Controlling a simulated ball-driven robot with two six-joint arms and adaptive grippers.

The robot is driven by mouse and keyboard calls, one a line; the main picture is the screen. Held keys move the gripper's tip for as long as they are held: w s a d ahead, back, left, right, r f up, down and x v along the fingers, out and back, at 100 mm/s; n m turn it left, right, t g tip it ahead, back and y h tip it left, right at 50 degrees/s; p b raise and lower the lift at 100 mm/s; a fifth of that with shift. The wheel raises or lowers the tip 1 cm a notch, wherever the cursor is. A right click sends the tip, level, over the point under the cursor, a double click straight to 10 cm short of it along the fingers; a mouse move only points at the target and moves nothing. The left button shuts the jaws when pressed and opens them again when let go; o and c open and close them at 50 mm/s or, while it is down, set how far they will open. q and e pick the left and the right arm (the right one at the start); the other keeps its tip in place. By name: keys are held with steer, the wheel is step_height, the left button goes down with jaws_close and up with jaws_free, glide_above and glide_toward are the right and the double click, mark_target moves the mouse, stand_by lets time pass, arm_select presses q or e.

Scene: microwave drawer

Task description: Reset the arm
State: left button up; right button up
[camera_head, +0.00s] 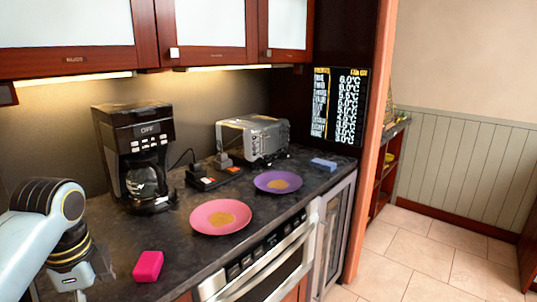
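My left arm comes in at the lower left, over the left end of the dark counter (185,245). Its gripper end is cut off at the bottom edge, so its fingers do not show. My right arm and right gripper are not in the picture. The microwave drawer (262,268) below the counter front appears shut, with a silver handle and a row of dark controls.
On the counter are a pink block (148,266), a pink plate (220,217), a purple plate (278,181), a black coffee maker (135,150), a silver toaster (252,137) and a blue block (324,164). Cabinets (80,35) hang above. The tiled floor (440,255) at right is clear.

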arm_select(q)
steer(key=s+d+r+n+t, duration=0.1)
steer(key=s+r+n, duration=0.1)
steer(key=s+n, duration=0.65)
steer(key=s+d+r+n+t, duration=0.15)
steer(key=s+n, duration=0.25)
steer(key=s, duration=0.9)
step_height(320, 180, down, 39)
steer(key=s+a+g+b, duration=0.1)
steer(key=s+a+b, duration=0.15)
steer(key=b, duration=0.95)
steer(key=s+f+g+b, duration=0.1)
steer(key=s+f+b, duration=0.3)
steer(key=s+f, duration=0.5)
steer(key=s+a+f+b, duration=0.1)
steer(key=s+f+b, duration=0.3)
steer(key=s+f, duration=0.5)
step_height(320, 180, down, 6)
steer(key=shift+r+n+g, duration=0.1)
steer(key=shift+n+g, duration=0.25)
steer(key=shift+n, duration=0.1)
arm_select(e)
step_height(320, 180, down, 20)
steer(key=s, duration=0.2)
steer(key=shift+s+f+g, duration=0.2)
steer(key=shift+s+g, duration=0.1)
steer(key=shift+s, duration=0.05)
